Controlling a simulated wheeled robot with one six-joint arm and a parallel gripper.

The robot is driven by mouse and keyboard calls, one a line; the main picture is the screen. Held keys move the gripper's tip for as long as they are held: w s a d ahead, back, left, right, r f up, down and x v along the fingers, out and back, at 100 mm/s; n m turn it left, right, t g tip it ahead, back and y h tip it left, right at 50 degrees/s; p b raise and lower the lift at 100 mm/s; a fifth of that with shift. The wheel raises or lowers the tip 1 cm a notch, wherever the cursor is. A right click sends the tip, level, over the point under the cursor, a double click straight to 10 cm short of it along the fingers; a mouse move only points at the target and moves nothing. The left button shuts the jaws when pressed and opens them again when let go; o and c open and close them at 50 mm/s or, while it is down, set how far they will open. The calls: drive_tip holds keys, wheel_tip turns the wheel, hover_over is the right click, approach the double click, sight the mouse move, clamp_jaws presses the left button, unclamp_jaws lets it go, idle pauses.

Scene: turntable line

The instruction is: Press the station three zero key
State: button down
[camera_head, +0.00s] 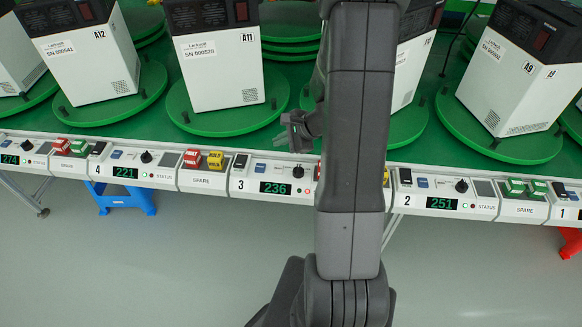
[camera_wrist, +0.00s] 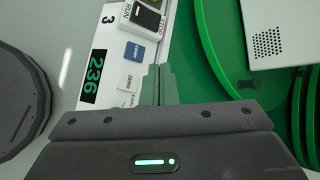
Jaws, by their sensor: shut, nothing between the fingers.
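The station three panel (camera_head: 247,186) is white, with a "3" label and a green display (camera_head: 275,188) reading 236. In the wrist view the display (camera_wrist: 93,77) lies left of a pale key marked ZERO (camera_wrist: 130,80). A blue key (camera_wrist: 134,51) sits just above the pale key. My gripper (camera_head: 297,140) is shut and empty, by the panel's back edge. In the wrist view its fingertips (camera_wrist: 159,70) appear just right of the ZERO key, apart from it in the picture. Their height above the panel is hard to tell.
A black-and-white RUN rocker switch (camera_wrist: 145,20) is beyond the blue key. A green turntable (camera_wrist: 215,50) lies to the right. White boxes such as A11 (camera_head: 217,75) stand on turntables behind. My arm hides the panel's right part in the head view.

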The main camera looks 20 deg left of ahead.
drive_tip(key=shift+f, duration=0.1)
idle(0.3)
drive_tip(key=b, duration=0.6)
hover_over(281, 170)
wheel_tip(281, 170, down, 8)
drive_tip(key=shift+w+r, duration=0.1)
drive_tip(key=shift+r, duration=0.15)
drive_tip(key=shift+f+b, duration=0.5)
drive_tip(key=shift+f, duration=0.1)
drive_tip(key=shift+f, duration=0.15)
idle(1.0)
drive_tip(key=shift+f+b, duration=0.3)
drive_tip(key=shift+b, duration=0.25)
drive_tip(key=shift+f+b, duration=0.35)
drive_tip(key=shift+b, duration=0.1)
idle(0.4)
drive_tip(key=shift+r, duration=0.1)
drive_tip(key=shift+r+p, duration=0.6)
drive_tip(key=shift+r, duration=0.15)
